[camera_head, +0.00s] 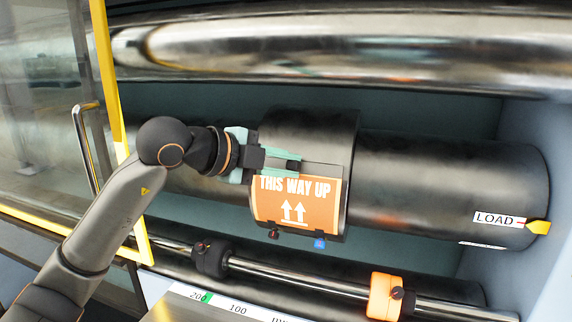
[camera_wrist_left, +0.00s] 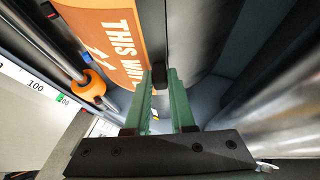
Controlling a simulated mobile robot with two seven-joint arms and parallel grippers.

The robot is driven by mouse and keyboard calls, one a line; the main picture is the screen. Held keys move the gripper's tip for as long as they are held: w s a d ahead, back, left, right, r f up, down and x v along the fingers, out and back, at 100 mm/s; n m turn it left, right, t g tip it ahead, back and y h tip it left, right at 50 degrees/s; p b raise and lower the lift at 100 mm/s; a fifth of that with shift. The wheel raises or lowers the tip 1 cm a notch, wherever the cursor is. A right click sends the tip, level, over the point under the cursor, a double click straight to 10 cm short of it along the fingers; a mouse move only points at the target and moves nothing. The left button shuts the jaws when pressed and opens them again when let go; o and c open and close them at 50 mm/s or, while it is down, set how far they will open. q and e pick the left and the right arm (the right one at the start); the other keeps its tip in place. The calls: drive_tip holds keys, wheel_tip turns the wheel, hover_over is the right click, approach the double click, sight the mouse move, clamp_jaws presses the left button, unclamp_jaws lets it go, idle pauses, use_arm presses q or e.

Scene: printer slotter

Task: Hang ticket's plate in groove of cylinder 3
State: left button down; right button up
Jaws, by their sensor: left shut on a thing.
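The ticket's plate is a dark curved sheet (camera_head: 305,130) with an orange "THIS WAY UP" panel (camera_head: 297,203) on its lower front. It lies against the large dark cylinder (camera_head: 430,180), curving over its front; whether an edge sits in a groove is hidden. My left gripper (camera_head: 296,164) reaches in from the left, its green fingers at the panel's upper edge. In the left wrist view the fingers (camera_wrist_left: 160,78) are shut on a small dark part beside the orange panel (camera_wrist_left: 108,38). My right gripper is out of view.
A shiny roller (camera_head: 350,45) runs above the cylinder. A thin rod below carries a black collar (camera_head: 211,260) and an orange collar (camera_head: 384,297). A "LOAD" label with a yellow pointer (camera_head: 539,227) marks the right end. A yellow-framed glass door (camera_head: 120,120) stands at left.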

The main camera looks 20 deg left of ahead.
use_arm(q)
drive_tip(key=c, duration=0.7)
unclamp_jaws()
drive_tip(key=shift+f, duration=0.1)
